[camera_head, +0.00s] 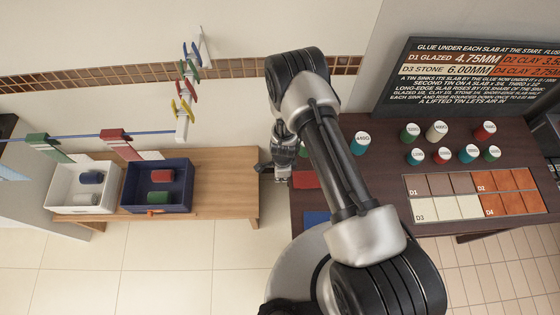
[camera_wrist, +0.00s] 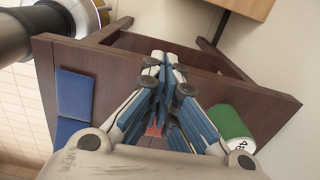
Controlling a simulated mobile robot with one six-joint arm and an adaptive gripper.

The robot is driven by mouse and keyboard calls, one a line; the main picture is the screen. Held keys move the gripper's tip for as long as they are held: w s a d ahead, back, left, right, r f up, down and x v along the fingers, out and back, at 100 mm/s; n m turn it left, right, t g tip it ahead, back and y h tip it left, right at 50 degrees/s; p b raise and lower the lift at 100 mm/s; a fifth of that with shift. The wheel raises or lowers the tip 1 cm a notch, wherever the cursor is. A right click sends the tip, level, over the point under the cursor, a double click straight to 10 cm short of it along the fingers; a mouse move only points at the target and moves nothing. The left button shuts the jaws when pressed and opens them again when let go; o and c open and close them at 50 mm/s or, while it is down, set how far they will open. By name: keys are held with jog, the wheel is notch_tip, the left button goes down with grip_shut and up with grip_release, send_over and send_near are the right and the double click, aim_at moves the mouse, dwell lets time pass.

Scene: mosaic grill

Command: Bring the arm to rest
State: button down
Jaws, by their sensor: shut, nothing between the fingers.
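My gripper (camera_head: 281,177) hangs over the left end of the dark wooden table (camera_head: 385,215), next to the gap before the light bench. In the wrist view my gripper (camera_wrist: 166,80) has its blue-padded fingers together, with nothing between them. A red mat (camera_head: 306,180) lies on the table close to the gripper; only a sliver of it shows between the fingers in the wrist view. A blue mat (camera_head: 316,218) lies nearer the front edge, and it also shows in the wrist view (camera_wrist: 75,105). My arm crosses the middle of the head view and hides part of the table.
A green-and-white tin (camera_wrist: 230,122) stands close to the fingers. Several labelled tins (camera_head: 437,131) and a slab tray (camera_head: 408,215) are to the right. A white bin (camera_head: 80,200) and a navy bin (camera_head: 155,210) stand on the light bench (camera_head: 230,180). A dark sign (camera_head: 470,75) is behind.

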jog(key=w+r+n+t+y+b, duration=0.1)
jog(key=w+r+n+b, duration=0.45)
jog(key=r, duration=0.65)
notch_tip(320, 180, up, 13)
jog(key=d+n+t+b, duration=0.1)
jog(key=d+n+b, duration=0.15)
jog(key=b, duration=0.35)
jog(key=s+d+r+n+t+b, duration=0.1)
jog(key=s+d+r+n+b, duration=0.4)
jog(key=s+r, duration=0.35)
jog(key=s+d+f+n+b, duration=0.1)
jog(key=s+b, duration=0.3)
jog(key=s, duration=0.4)
jog(key=s+d+n+t+h+b, duration=0.1)
jog(key=s+d+n+b, duration=0.2)
jog(key=s, duration=0.5)
jog(key=shift+f+n+t+b, duration=0.3)
jog(key=shift+f+b, duration=0.1)
jog(key=shift+b, duration=0.05)
